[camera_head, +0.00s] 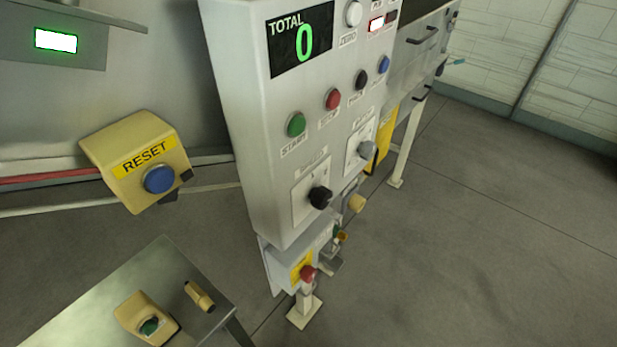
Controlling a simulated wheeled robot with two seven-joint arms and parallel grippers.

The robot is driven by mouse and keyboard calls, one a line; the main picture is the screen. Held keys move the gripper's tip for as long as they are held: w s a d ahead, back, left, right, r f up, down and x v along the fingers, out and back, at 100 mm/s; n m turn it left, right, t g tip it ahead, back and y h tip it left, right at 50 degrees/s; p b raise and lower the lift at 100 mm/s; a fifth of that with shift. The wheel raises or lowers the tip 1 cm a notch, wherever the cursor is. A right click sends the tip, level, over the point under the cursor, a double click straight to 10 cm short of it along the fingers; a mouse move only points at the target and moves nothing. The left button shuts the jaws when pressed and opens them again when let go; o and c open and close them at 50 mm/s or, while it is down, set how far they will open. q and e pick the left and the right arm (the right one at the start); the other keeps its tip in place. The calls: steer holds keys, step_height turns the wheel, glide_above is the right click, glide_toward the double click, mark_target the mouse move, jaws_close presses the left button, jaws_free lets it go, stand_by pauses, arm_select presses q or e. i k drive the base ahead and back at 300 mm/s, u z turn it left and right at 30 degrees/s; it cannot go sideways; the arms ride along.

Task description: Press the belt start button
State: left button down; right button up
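A grey control cabinet (240,130) stands in the middle of the head view. On its front face is a round green button (296,124) labelled START. To its right are a red button (333,99) labelled STOP, a black button (361,79) and a blue button (383,64). A small yellow box with a green button (149,326) lies on the metal table at the lower left. No label reading "belt" is legible. Neither of my grippers is in view.
A yellow RESET box (137,160) with a blue button hangs left of the cabinet. The metal table (160,262) also bears a small tan-and-black object (200,297). The floor (480,240) at the right is clear.

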mark_target(297, 126)
steer(key=u, duration=2.2)
steer(key=k, duration=1.6)
steer(key=z, duration=2.25)
